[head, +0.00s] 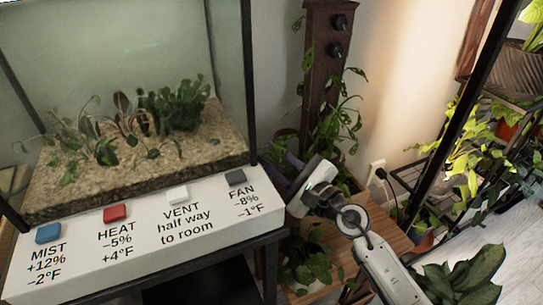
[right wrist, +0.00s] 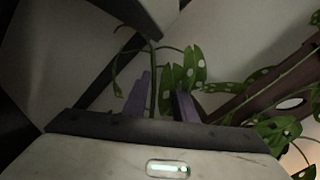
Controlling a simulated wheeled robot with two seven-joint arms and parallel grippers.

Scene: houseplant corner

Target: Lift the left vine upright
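My right gripper (head: 293,160) reaches in from the lower right, low beside the brown wooden post (head: 323,60). In the right wrist view its two purple fingers (right wrist: 161,88) stand apart. A thin green stem (right wrist: 152,85) of a drooping vine passes between them, closer to the left finger, with spotted leaves (right wrist: 190,68) beside it. I cannot tell whether a finger touches the stem. In the head view leafy vines (head: 345,120) hang around the post; the base of the left one is hidden behind my gripper. My left gripper is out of view.
A glass terrarium (head: 140,165) with sandy soil stands at left, above a white labelled panel (head: 130,240) with several buttons. A wooden bench (head: 385,235) lies under my right arm. A dark-framed plant rack (head: 450,140) stands at right, and a broad-leaved plant (head: 455,280) at lower right.

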